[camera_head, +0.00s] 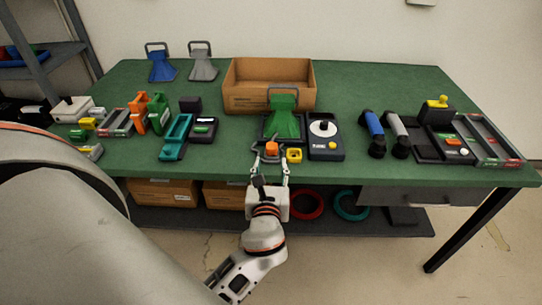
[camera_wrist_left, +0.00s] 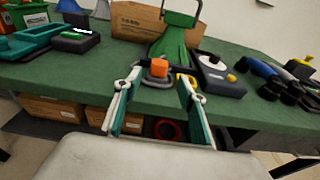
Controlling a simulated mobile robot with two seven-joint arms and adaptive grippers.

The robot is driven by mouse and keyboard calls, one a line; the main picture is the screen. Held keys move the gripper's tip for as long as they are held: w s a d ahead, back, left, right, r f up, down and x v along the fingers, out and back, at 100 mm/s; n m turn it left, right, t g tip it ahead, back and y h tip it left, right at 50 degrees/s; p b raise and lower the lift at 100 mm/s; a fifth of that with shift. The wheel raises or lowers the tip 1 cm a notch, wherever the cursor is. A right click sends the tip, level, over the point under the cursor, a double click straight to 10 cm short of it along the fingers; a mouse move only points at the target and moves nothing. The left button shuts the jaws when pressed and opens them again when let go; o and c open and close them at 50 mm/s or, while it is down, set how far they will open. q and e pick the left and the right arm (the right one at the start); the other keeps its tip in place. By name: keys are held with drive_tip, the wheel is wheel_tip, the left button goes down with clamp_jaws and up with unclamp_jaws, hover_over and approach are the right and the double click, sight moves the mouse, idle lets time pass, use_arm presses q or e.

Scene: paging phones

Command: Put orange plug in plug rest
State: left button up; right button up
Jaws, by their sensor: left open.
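The orange plug (camera_head: 271,148) is a small block near the front edge of the green table, on a grey piece just in front of the green hopper-shaped stand. It also shows in the left wrist view (camera_wrist_left: 159,67), ahead between the fingertips. My left gripper (camera_head: 270,166) is open and empty at the table's front edge, its fingers pointing at the plug; no contact is visible. A yellow square piece with a dark opening (camera_head: 294,156) sits just right of the plug. I cannot tell for sure which piece is the plug rest. My right gripper is not in view.
The green stand (camera_head: 284,120) and a dark device with a white dial (camera_head: 325,137) stand close behind and right. A cardboard box (camera_head: 270,84) is at the back. Teal and dark devices (camera_head: 176,138) lie left. The table front between these groups is partly clear.

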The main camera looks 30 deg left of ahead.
use_arm(q)
drive_tip(key=s+d+f+n+g+h, duration=0.1)
drive_tip(key=s+d+f+n+h, duration=0.4)
drive_tip(key=s+f+n, duration=0.3)
drive_tip(key=s+d+f+n+g+h, duration=0.2)
drive_tip(key=s+d+f+n+h, duration=0.4)
drive_tip(key=f+n, duration=1)
drive_tip(key=s+n, duration=0.1)
drive_tip(key=s, duration=0.2)
drive_tip(key=shift+d+n, duration=0.3)
drive_tip(key=shift+d, duration=0.1)
